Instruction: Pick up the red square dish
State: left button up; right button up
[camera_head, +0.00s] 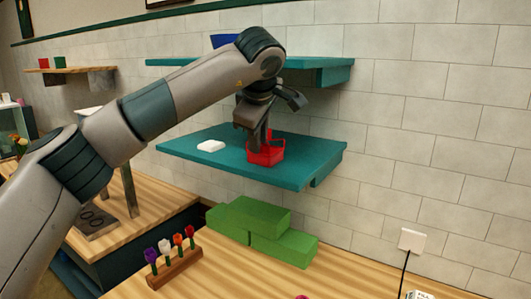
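The red square dish (270,158) sits on the lower teal shelf (312,165), right of its middle. My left gripper (262,142) reaches down from above, with its dark fingers at the dish's back left part and overlapping its rim in the picture. The fingers and wrist hide part of the dish. I cannot tell whether the fingers are closed on its wall or apart. My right gripper is not in view.
A white dish (211,147) lies left on the same shelf. An upper teal shelf (330,68) with a blue container (224,41) hangs close above, behind my arm. Green blocks (283,246) and a wooden rack of flowers (174,268) stand on the counter below.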

aim_at(257, 156)
pick_arm(q)
jog(key=shift+f, duration=0.1)
dwell(0.3)
jog(key=shift+p+x, duration=0.8)
jog(key=shift+p, duration=0.2)
jog(key=p+x, duration=0.1)
jog(key=x, duration=0.1)
jog(key=shift+w+a+f+p, duration=0.15)
jog(key=shift+f+p, duration=0.15)
jog(key=shift+p, duration=0.1)
jog(key=shift+w+f, duration=0.25)
jog(key=shift+f, duration=0.15)
grip_shut()
